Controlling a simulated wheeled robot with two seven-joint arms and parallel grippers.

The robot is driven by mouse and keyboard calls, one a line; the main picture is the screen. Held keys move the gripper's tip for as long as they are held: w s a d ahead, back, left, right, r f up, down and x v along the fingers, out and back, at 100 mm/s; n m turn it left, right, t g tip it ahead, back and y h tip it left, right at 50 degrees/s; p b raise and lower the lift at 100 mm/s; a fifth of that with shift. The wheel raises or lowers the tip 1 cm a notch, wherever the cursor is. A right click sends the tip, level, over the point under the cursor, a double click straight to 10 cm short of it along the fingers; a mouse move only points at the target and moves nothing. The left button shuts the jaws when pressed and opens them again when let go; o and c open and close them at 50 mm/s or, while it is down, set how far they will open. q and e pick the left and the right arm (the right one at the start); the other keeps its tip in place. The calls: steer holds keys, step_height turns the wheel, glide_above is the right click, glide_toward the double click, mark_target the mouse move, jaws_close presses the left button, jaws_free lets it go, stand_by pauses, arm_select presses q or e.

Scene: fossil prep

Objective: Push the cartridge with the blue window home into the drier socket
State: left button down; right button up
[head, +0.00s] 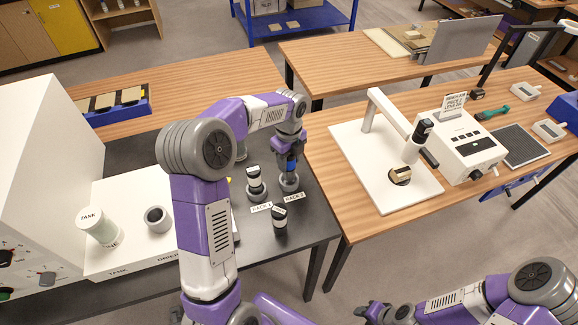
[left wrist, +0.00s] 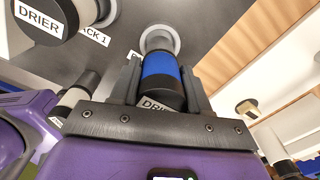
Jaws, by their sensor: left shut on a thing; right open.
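The cartridge with the blue window (head: 291,163) stands upright at the rack place on the right of the dark bench. In the left wrist view its blue band (left wrist: 161,72) and black labelled cap show between the fingers, its pale lower end at a grey ring (left wrist: 160,38). My left gripper (head: 290,154) is shut on it from above. The drier socket (head: 157,216), a grey ring with a dark opening, is on the white unit to the left, apart from the cartridge. My right gripper (head: 368,311) is open and empty at the bottom edge.
A second cartridge (head: 255,182) stands in a ring just left of the held one; a third black-topped one (head: 280,220) stands in front. A tank (head: 98,226) stands left of the socket. My left arm rises between socket and racks. A white-based instrument (head: 385,165) occupies the right table.

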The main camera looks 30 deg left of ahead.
arm_select(q)
steer(key=shift+r+p, duration=1.35)
steer(key=shift+r, duration=0.4)
step_height(320, 180, up, 5)
steer(key=p, duration=0.4)
steer(key=shift+f, duration=0.1)
